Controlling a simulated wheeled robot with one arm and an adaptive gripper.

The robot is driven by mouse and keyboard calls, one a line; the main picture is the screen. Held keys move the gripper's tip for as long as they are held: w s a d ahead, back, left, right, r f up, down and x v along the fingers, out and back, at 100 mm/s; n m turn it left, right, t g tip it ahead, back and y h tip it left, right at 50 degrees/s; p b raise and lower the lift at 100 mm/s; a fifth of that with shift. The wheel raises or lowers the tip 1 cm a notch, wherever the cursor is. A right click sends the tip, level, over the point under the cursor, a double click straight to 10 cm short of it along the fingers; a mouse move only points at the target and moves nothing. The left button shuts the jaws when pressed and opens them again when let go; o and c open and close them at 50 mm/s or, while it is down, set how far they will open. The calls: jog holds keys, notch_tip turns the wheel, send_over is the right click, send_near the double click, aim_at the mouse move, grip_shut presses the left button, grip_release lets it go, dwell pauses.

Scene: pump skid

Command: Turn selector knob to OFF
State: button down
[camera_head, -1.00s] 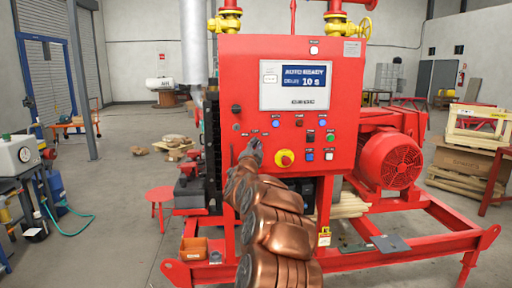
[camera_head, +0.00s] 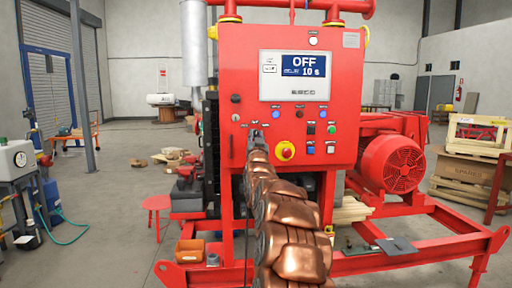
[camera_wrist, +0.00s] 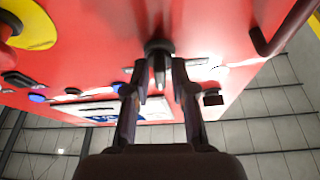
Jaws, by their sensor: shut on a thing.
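The red control panel (camera_head: 232,65) stands ahead, and its display (camera_head: 302,66) reads "OFF" and "10 s". My gripper (camera_head: 256,136) is at the panel's lower left, left of the red emergency stop on its yellow ring (camera_head: 285,151). In the wrist view, my gripper (camera_wrist: 160,92) has its two fingers on either side of the black selector knob (camera_wrist: 158,50), shut on it. The knob's pale pointer part shows between the fingers. In the head view the knob is hidden behind my gripper and arm.
Several small buttons and lamps sit close to the gripper, such as a blue one (camera_head: 276,114) and a black switch (camera_head: 311,128). A red motor (camera_head: 393,165) is at right on the skid. A dark red bent handle (camera_wrist: 281,30) juts out near the gripper.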

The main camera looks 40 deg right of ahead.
jog(key=shift+s+d+n+t+y+b, duration=0.1)
jog(key=shift+n+t+y+b, duration=0.25)
jog(key=shift+n+b, duration=0.6)
jog(key=shift+r+n, duration=0.1)
jog(key=shift+n, duration=0.35)
jog(key=c, duration=1.2)
grip_release()
